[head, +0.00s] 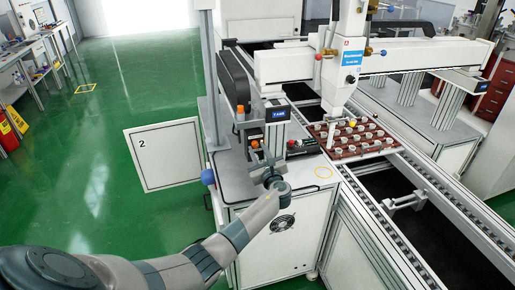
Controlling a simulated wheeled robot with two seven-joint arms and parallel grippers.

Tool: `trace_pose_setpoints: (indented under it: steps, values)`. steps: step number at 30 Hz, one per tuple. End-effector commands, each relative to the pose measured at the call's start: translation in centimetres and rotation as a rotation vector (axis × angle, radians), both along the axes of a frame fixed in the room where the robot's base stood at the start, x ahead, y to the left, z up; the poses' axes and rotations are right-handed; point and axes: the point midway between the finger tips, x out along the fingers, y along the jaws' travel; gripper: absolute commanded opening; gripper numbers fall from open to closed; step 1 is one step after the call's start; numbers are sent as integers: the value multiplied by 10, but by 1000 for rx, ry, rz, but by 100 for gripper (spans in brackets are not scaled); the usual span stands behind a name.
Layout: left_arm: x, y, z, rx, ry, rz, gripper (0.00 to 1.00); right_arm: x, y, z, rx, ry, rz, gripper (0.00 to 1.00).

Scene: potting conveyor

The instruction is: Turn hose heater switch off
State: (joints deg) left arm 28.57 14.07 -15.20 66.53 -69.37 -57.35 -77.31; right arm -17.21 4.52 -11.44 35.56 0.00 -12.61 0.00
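My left arm comes in from the bottom left and reaches up to the small control station on the white cabinet (240,188). My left gripper (262,160) is small and dark here, in front of the station's lower part. I cannot tell whether it is open or shut, or whether it touches anything. A box with a blue display (279,114) stands just above it, with orange parts to its left. A dark box with small red and green marks (303,147) lies to the right. I cannot make out the hose heater switch or its position. My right gripper is not in view.
A white dispensing machine (348,60) hangs over a brown tray (355,142) of several small round parts on the conveyor. A blue knob (208,177) sits at the cabinet's left edge. A white panel marked 2 (163,155) stands out left. The green floor there is open.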

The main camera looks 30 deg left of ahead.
Motion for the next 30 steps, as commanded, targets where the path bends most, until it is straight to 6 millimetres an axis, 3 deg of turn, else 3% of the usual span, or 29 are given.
trace_pose_setpoints:
  steps: [13, 17, 30]
  values:
    - [5, 5, 0, 0, 0, -1, 28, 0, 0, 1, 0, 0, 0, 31]
    - [4, 5, 0, 0, 0, -1, 0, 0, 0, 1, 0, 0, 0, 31]
    - [4, 5, -2, -30, -35, 0, 0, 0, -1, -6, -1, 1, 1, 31]
